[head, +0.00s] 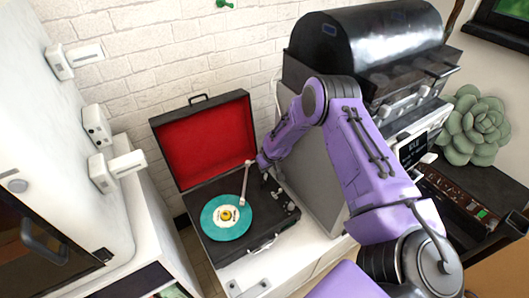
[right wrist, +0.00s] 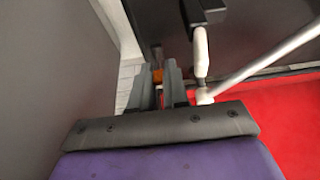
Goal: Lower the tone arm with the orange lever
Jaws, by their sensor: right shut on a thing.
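A black record player with a red-lined open lid (head: 215,140) holds a teal record (head: 212,221). Its white tone arm (head: 243,188) reaches from a pivot at the back right to the record; I cannot tell whether its tip touches the record. The tone arm also shows in the right wrist view (right wrist: 265,65). My right gripper (head: 264,176) is at the player's back right corner, beside the tone arm's pivot. In the right wrist view its fingers (right wrist: 159,80) are shut on the orange lever (right wrist: 157,75), mostly hidden between them. My left gripper is out of view.
A grey box-like cabinet side (head: 310,180) stands close to the right of the player, under a black domed machine (head: 365,40). The player's raised lid stands behind the deck. White counter (head: 290,262) is bare in front right.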

